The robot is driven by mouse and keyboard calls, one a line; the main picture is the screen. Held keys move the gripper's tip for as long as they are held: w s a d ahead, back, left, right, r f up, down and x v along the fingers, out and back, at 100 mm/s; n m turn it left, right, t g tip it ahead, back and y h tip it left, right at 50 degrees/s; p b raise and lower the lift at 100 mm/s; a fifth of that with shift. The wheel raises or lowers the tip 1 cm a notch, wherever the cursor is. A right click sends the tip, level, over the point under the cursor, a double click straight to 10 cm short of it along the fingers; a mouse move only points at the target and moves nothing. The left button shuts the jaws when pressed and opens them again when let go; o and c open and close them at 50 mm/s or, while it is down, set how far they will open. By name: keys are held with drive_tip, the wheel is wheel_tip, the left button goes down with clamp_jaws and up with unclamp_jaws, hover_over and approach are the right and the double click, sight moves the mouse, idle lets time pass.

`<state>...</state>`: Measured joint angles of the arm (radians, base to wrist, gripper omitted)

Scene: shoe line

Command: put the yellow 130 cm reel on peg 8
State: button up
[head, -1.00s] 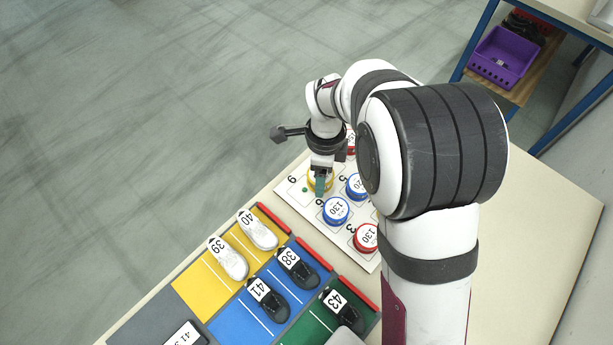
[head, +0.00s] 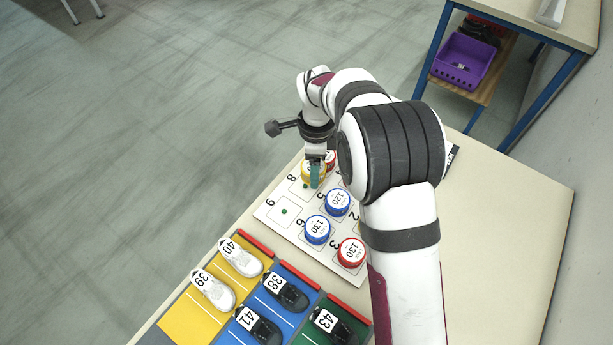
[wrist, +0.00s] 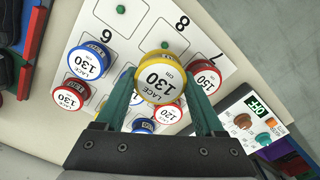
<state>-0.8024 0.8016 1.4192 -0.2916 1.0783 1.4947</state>
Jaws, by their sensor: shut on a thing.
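The yellow 130 reel (wrist: 160,78) is held between my gripper's green fingers, label facing the wrist camera. My gripper (head: 316,178) is shut on it above the numbered board (head: 265,212). In the wrist view, peg 8 (wrist: 165,44) is bare and shows just beyond the reel's far edge. The reel (head: 311,169) looks raised over the board near the 8 and 7 places in the head view; its exact height is hard to tell. Its lower side is hidden.
Peg 9 (head: 284,211) is bare. A red 150 reel (wrist: 205,77) sits close to the right of the held reel. Blue 130 (head: 317,229), blue 120 (head: 337,202) and red 130 (head: 351,252) reels stand on the board. Shoes lie on coloured mats in front.

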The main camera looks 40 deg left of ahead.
sight(306, 185)
drive_tip(key=f, duration=0.1)
drive_tip(key=a+f, duration=0.1)
drive_tip(key=f, duration=0.1)
drive_tip(key=a+f, duration=0.1)
drive_tip(key=f, duration=0.1)
drive_tip(key=shift+s, duration=0.3)
drive_tip(key=shift+f, duration=0.1)
drive_tip(key=shift+f, duration=0.1)
drive_tip(key=shift+f, duration=0.4)
